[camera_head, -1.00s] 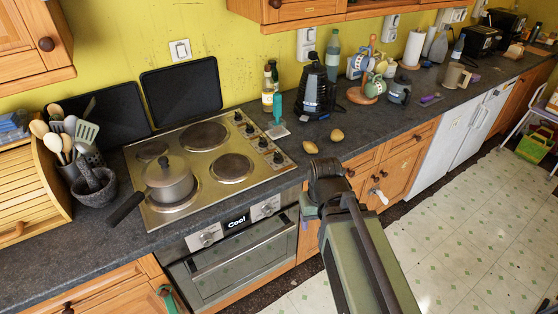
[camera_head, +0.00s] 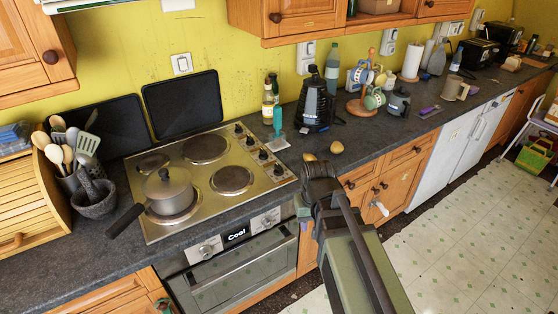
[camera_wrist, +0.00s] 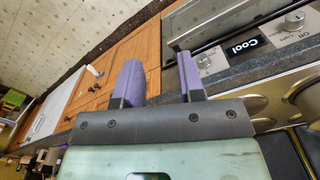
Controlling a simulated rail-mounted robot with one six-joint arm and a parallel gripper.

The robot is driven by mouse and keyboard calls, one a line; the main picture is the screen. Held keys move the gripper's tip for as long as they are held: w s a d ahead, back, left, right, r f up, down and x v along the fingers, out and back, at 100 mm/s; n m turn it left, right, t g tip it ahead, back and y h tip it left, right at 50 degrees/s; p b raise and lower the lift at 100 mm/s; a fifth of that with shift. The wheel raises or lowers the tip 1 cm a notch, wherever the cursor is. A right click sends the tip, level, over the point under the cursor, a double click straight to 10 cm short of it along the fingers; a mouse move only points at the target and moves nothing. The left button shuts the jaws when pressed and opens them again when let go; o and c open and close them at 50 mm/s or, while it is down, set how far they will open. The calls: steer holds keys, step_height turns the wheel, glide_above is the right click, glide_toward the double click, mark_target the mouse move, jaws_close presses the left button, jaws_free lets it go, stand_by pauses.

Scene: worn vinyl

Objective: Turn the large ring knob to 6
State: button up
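Hob knobs (camera_head: 263,154) stand in a row along the right edge of the steel hob (camera_head: 150,231). Oven knobs (camera_head: 205,250) flank the "Cool" display on the oven panel below; one oven knob (camera_wrist: 294,20) by "Off" and "Light" lettering shows in the wrist view. I cannot read any knob's setting or tell which is the large ring knob. My gripper (camera_wrist: 163,82) has its two purple fingers spread with nothing between them. In the head view it is largely hidden by my wrist, at the counter's front edge right of the hob, apart from the knobs.
Potatoes (camera_head: 336,147), a bottle (camera_head: 268,100) and a dark appliance (camera_head: 315,104) stand right of the hob. The oven door (camera_head: 240,273) and drawers (camera_head: 408,153) lie below.

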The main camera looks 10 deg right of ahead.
mark_target(279, 166)
steer(key=w+a+n, duration=0.1)
steer(key=w, duration=1.1)
steer(key=w+a+n, duration=0.2)
steer(key=w, duration=1)
steer(key=w+a+n, duration=0.1)
steer(key=w, duration=1.1)
steer(key=shift+w+a+f, duration=0.15)
steer(key=shift+w+a, duration=0.05)
steer(key=shift+w, duration=0.15)
steer(key=shift+s+n, duration=0.4)
steer(key=shift+s, duration=0.05)
step_height(279, 166, down, 8)
steer(key=b, duration=0.8)
steer(key=c, duration=0.6)
steer(key=m, duration=0.5)
steer(key=shift+m, duration=0.3)
steer(key=shift+c, duration=0.2)
steer(key=m, duration=1.1)
steer(key=shift+m, duration=0.3)
steer(key=m, duration=0.5)
steer(key=shift+m, duration=0.4)
steer(key=o, duration=0.6)
steer(key=shift+o, duration=0.2)
